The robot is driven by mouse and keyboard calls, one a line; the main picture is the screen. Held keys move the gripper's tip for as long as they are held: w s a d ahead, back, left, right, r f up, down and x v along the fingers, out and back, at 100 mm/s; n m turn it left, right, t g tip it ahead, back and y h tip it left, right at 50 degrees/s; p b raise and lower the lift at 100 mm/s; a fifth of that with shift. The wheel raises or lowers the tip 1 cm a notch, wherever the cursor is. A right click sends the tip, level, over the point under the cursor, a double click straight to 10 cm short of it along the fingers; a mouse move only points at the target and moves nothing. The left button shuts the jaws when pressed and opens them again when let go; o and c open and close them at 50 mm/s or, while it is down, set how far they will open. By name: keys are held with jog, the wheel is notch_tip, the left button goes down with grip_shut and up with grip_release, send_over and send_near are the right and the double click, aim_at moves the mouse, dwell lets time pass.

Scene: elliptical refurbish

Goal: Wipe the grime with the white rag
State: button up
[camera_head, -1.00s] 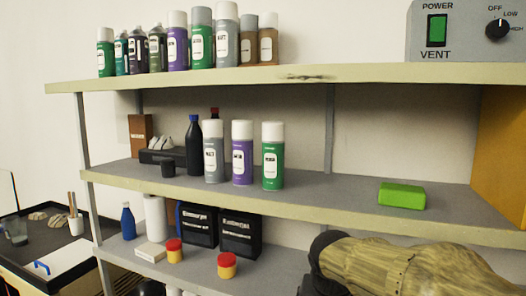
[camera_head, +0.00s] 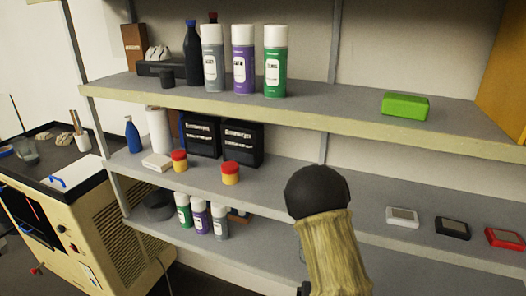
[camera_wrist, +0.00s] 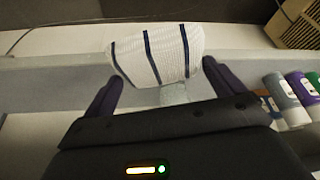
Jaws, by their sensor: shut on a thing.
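A white rag (camera_wrist: 150,52) with dark blue stripes lies between the fingers of my gripper (camera_wrist: 160,72) in the wrist view. The gripper is shut on it, and the rag spreads out past the fingertips, over or close to a grey shelf edge (camera_wrist: 240,62). I cannot tell whether it touches the shelf. A small pale patch (camera_wrist: 176,94) shows just below the rag; I cannot tell what it is. In the head view my arm is at the lower middle, and the gripper and rag are hidden. I cannot make out any grime.
Spray cans (camera_head: 243,60) and a green block (camera_head: 405,106) stand on the upper shelf (camera_head: 330,98). Red-lidded jars (camera_head: 230,173) and black bags (camera_head: 243,143) are on the middle shelf. More spray cans (camera_head: 200,217) stand on the bottom shelf. A beige machine (camera_head: 110,235) is at left.

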notch_tip(320, 180, down, 10)
jog(key=d, duration=0.2)
jog(key=shift+s+n, duration=0.15)
jog(key=shift+n, duration=0.15)
jog(key=shift+d, duration=0.15)
